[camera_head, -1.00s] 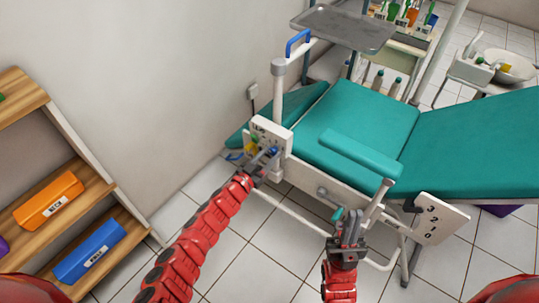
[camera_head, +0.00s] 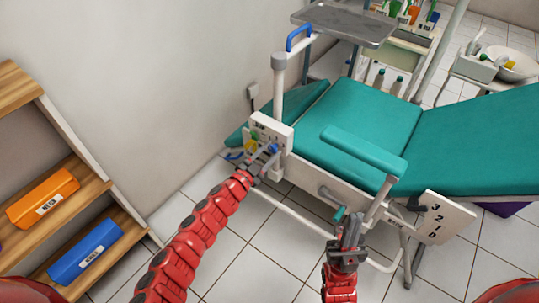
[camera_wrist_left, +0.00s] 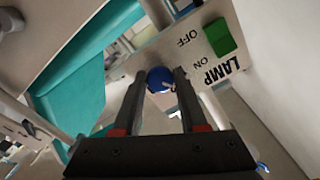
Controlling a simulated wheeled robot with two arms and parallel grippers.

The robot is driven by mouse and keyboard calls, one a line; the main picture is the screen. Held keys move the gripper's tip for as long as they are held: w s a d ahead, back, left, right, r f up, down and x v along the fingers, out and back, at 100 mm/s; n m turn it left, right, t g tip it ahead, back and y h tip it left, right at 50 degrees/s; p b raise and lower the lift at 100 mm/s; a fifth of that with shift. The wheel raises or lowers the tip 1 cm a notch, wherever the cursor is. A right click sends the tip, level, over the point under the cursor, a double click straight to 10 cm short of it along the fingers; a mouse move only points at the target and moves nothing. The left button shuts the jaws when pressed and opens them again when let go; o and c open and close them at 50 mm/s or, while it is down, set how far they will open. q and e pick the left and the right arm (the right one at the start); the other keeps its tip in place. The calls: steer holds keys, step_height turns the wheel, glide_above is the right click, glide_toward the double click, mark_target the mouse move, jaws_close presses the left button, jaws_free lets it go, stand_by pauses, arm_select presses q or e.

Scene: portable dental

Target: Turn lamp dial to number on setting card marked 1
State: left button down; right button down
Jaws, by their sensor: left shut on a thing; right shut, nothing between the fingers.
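A white lamp panel (camera_head: 268,125) stands at the head end of the teal dental chair. In the left wrist view its face (camera_wrist_left: 190,55) reads LAMP, ON and OFF, beside a green switch (camera_wrist_left: 219,37). A round blue knob (camera_wrist_left: 160,79) sits between my left fingertips; it also shows in the head view (camera_head: 273,148). My left gripper (camera_head: 263,162) is shut on it. My right gripper (camera_head: 352,225) is shut and empty, in front of the chair's side near a small teal-tipped lever (camera_head: 340,213). I cannot make out a setting card marked 1.
A white plate with 3, 2, 1, 0 (camera_head: 437,218) is on the chair's side, right of my right gripper. Shelves with an orange box (camera_head: 42,198) and a blue box (camera_head: 86,248) stand left. A grey tray (camera_head: 343,22) is behind. Tiled floor is open between.

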arm_select(q)
steer(key=m+b, duration=0.2)
steer(key=m, duration=0.2)
steer(key=shift+f, duration=0.1)
steer(key=shift+m+b, duration=0.4)
steer(key=shift+m, duration=0.5)
steer(key=shift+c, duration=2.3)
jaws_free()
steer(key=p+v, duration=0.2)
steer(key=v, duration=1.5)
steer(key=shift+s+a, duration=0.15)
